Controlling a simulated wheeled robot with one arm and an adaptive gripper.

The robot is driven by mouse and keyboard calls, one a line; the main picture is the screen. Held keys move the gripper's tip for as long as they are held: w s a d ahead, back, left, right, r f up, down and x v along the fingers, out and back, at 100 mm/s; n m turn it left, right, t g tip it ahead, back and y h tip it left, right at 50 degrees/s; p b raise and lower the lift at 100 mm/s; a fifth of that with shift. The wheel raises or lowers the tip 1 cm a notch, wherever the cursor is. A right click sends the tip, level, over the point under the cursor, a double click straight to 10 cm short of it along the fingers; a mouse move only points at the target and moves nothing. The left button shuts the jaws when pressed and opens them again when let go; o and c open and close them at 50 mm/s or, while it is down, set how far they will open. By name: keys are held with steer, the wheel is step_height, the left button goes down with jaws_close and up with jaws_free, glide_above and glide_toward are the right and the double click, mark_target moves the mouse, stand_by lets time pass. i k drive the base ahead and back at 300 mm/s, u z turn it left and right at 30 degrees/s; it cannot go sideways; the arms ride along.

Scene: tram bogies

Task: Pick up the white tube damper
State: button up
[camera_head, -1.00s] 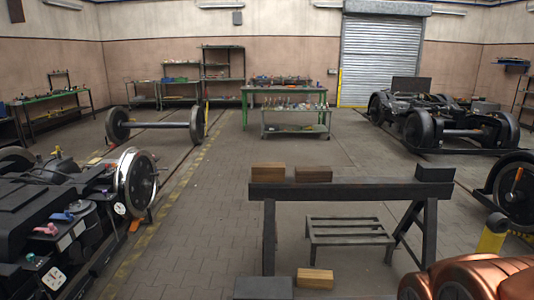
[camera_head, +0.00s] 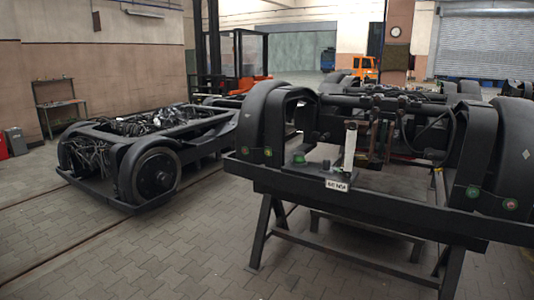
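A white upright tube (camera_head: 349,148), which looks like the white tube damper, stands near the front of a black bogie frame (camera_head: 270,130) at the right. The tube seems to rise just behind the front beam, beside a green-topped dark part (camera_head: 299,158). I cannot tell from here how its lower end is held. A small white label plate (camera_head: 337,185) is on the beam just below it. My gripper is not in view.
The bogie frame rests on a dark trestle (camera_head: 330,252). Another bogie (camera_head: 155,172) with wheels stands on the floor at the left. An orange forklift (camera_head: 243,85) is behind. The paved floor (camera_head: 185,250) at the front left is clear.

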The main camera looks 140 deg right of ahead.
mark_target(352, 138)
steer(key=z, duration=5.8)
steer(key=i, duration=0.6)
steer(key=z, duration=0.5)
steer(key=i, duration=1.35)
steer(key=u, duration=1.2)
steer(key=i, duration=0.85)
steer(key=u, duration=0.8)
